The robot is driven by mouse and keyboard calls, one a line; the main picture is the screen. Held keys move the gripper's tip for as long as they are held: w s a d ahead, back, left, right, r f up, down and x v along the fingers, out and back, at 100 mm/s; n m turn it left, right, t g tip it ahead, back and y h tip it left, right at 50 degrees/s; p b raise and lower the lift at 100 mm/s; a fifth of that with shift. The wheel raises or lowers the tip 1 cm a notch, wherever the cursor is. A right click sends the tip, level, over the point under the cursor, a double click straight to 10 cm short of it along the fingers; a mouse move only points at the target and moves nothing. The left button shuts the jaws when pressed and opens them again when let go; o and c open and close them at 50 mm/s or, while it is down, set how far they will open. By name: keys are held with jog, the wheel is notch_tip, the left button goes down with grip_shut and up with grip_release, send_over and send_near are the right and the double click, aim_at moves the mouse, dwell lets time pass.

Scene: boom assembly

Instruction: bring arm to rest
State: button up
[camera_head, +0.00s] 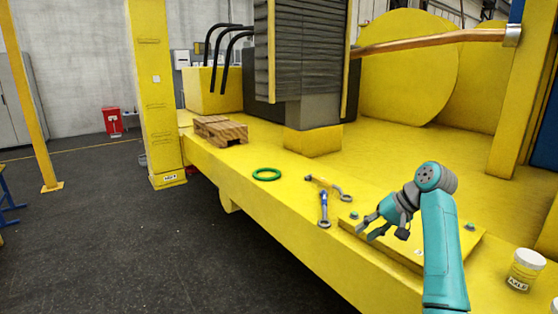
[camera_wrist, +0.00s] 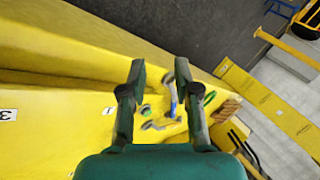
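My gripper (camera_head: 370,226) is in the air over the near part of the yellow platform, at the right in the head view. Its fingers are apart, and nothing shows between them. In the wrist view my gripper (camera_wrist: 162,68) also has its two fingers spread, with the platform and tools seen beyond. My teal arm (camera_head: 442,250) is bent at the elbow, with the forearm reaching down to the left.
On the yellow platform (camera_head: 262,200) lie a green ring (camera_head: 266,174), a blue-handled wrench (camera_head: 324,206), another tool (camera_head: 328,188) and a wooden pallet (camera_head: 220,131). A white tub (camera_head: 525,270) stands at the right.

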jog(key=s+a+f+m+t+h, duration=0.1)
jog(key=s+a+f, duration=0.15)
jog(key=f, duration=0.95)
jog(key=s+a+f+m+t, duration=0.1)
jog(key=s+f+t, duration=0.15)
jog(key=f, duration=1.05)
jog(key=s+a+f+t+h, duration=0.2)
jog(key=s+f+h, duration=0.1)
jog(key=s+f, duration=1.35)
jog(key=s+r+n+t+h, duration=0.1)
jog(key=s+r+t+h, duration=0.2)
jog(key=s, duration=2.1)
jog(key=s+r+n+t, duration=0.2)
jog(key=s+r+n, duration=0.1)
jog(key=s+r, duration=1.4)
jog(key=shift+s+a+r+t+y, duration=0.2)
jog(key=shift+a+r+t+y, duration=0.15)
jog(key=shift+r, duration=0.6)
